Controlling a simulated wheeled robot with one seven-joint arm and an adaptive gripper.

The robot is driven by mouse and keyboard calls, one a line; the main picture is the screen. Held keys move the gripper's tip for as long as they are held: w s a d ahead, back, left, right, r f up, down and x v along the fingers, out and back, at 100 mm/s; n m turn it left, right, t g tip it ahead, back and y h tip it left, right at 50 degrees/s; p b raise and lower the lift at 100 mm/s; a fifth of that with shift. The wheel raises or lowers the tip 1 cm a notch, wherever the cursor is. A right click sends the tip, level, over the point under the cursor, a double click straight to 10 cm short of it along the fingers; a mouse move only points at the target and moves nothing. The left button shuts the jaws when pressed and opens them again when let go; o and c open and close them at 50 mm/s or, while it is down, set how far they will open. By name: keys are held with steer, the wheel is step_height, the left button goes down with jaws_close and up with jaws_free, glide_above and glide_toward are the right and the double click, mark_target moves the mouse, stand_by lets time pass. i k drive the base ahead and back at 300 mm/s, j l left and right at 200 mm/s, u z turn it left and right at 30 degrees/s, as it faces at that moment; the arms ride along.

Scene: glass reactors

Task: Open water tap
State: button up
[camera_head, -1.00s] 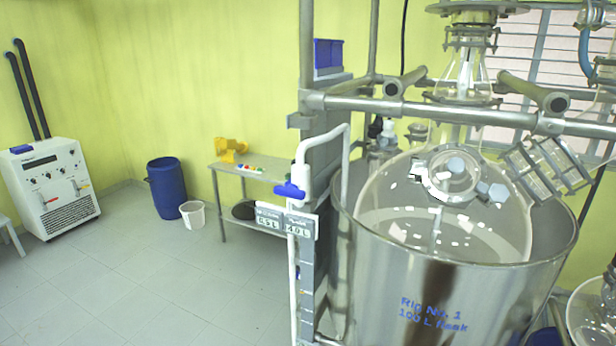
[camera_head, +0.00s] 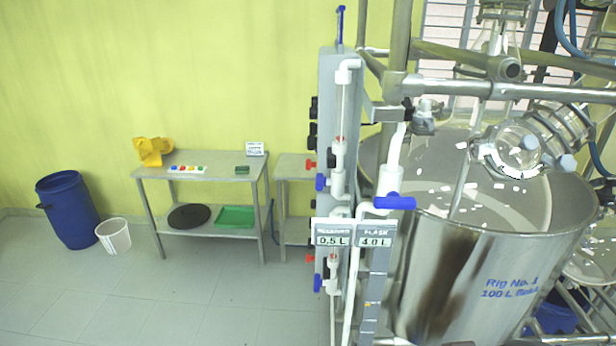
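A tap with a blue handle (camera_head: 394,202) sits on a white pipe (camera_head: 393,160) beside the steel tank. Its handle lies roughly level, across the pipe. Smaller blue handles (camera_head: 320,182) and red handles (camera_head: 311,163) show on a grey panel (camera_head: 336,85) to the left. An upright blue lever (camera_head: 340,22) stands on top of that panel. No label tells which of these is the water tap. My gripper is not in view.
Displays (camera_head: 353,232) read 0.5 L and 4.0 L. The steel tank (camera_head: 490,265) with a glass flask and metal pipe frame fills the right. A table (camera_head: 215,166), blue barrel (camera_head: 68,209) and white bucket (camera_head: 114,236) stand at the left wall. The floor in front is clear.

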mark_target(321, 180)
steer(key=j+z, duration=0.1)
steer(key=j, duration=0.95)
steer(key=i+j, duration=0.2)
steer(key=j, duration=0.15)
steer(key=i+j, duration=0.25)
steer(key=i+j+z, duration=0.1)
steer(key=j, duration=0.35)
steer(key=i+j, duration=0.5)
steer(key=j, duration=0.2)
